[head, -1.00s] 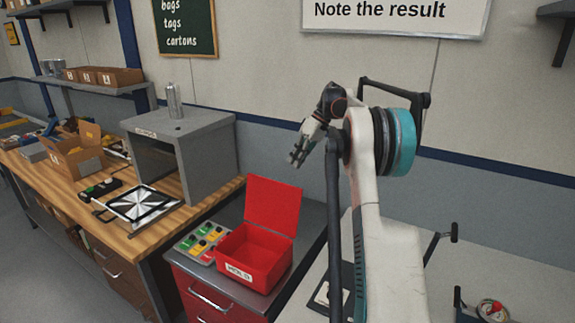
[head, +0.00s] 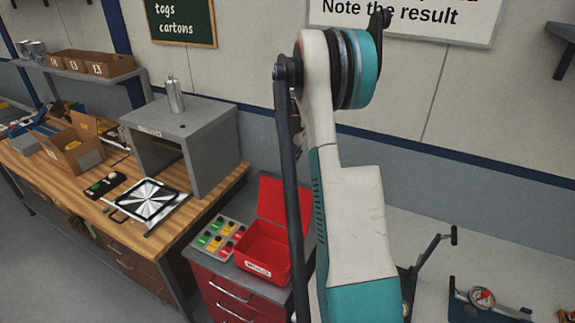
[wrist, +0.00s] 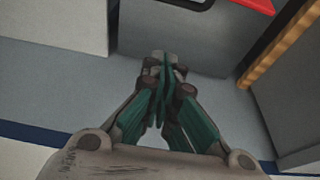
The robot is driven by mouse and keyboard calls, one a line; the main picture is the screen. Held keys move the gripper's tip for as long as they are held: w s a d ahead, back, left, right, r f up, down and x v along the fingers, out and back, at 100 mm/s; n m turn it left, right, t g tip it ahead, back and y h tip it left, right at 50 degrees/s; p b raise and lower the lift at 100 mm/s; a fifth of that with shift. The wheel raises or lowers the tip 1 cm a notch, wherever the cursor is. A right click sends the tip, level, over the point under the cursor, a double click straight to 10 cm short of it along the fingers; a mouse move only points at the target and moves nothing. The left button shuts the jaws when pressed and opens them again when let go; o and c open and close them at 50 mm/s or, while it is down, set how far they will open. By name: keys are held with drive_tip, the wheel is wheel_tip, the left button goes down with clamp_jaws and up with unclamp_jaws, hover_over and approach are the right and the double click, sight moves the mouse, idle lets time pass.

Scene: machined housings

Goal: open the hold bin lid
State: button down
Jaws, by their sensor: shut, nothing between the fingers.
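The red hold bin (head: 262,255) sits on a red drawer cabinet, with a small label on its front. Its red lid (head: 285,207) stands raised at the back, and the bin's inside shows. My arm hides the right part of the lid and bin. In the wrist view my gripper (wrist: 163,68) is shut and empty, over the floor and wall area. A red edge (wrist: 258,4) shows at the top of that view; I cannot tell which part it is. The gripper is hidden in the head view.
A tray of coloured pieces (head: 219,238) lies left of the bin. A wooden bench (head: 190,222) with a grey open-fronted box (head: 196,130) stands further left. A gauge fixture (head: 481,298) is at the lower right. Grey wall is behind.

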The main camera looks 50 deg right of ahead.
wheel_tip(320, 180, down, 9)
drive_tip(key=a+p, duration=0.1)
drive_tip(key=shift+s+p, duration=0.2)
drive_tip(key=shift+p, duration=0.1)
drive_tip(key=shift+a, duration=0.15)
idle(0.5)
